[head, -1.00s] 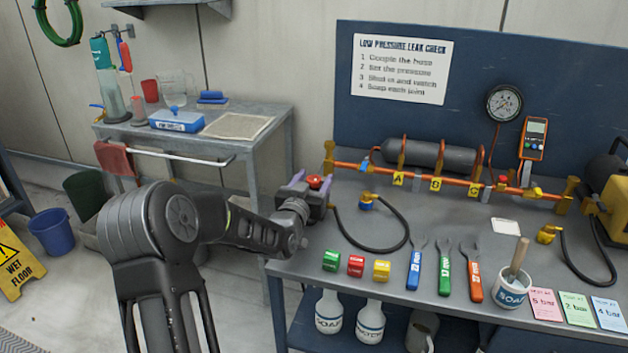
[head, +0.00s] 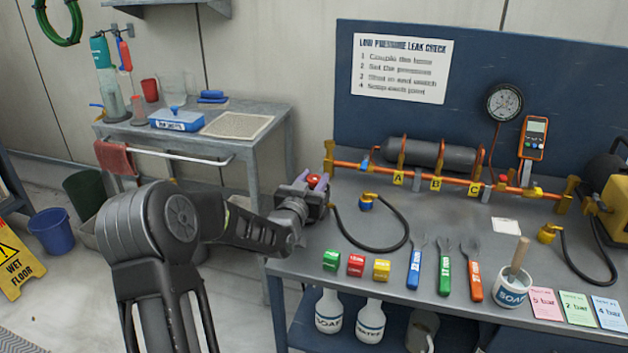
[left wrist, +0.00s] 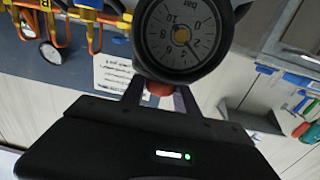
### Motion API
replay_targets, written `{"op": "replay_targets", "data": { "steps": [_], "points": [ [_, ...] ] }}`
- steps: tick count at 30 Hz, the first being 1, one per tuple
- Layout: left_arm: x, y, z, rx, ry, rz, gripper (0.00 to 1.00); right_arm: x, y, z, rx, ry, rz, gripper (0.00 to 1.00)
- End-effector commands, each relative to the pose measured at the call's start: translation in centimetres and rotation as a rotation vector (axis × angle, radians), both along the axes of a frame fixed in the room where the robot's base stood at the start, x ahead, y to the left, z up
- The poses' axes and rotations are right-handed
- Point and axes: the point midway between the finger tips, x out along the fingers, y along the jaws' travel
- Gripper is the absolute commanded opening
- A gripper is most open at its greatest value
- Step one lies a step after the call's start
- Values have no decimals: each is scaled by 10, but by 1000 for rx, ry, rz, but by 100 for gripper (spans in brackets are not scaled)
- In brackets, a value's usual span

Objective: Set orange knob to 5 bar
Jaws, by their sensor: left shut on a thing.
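My left gripper (head: 313,184) is shut on the orange-red knob (head: 315,180) at the left end of the workbench. In the left wrist view the knob (left wrist: 159,88) sits between the two fingers, partly covered. Just beyond it is a round dark dial (left wrist: 182,35) marked in bar, seen rotated, cut by the top edge. In the head view the gripper hides the body under the knob. My right gripper is in neither view.
The workbench (head: 450,262) carries a pipe manifold (head: 420,176), a separate gauge (head: 504,102), black hoses, coloured blocks, wrenches and a soap pot (head: 512,289). A pink card (head: 545,303) reads 5 bar. A grey side table (head: 270,135) stands behind my left arm.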

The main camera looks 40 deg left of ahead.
Motion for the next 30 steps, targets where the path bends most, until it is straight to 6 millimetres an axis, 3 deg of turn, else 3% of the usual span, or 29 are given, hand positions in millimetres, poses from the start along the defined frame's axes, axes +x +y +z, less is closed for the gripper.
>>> {"op": "replay_targets", "data": {
  "steps": [13, 24, 30],
  "points": [
    [0, 2, 0, 3, 2, -208, 0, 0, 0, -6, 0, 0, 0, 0],
    [1, 2, 4, 0, 1, -547, 0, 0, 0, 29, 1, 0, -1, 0],
    [1, 1, 0, 1, 1, -726, 0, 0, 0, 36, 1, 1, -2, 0]
  ]
}}
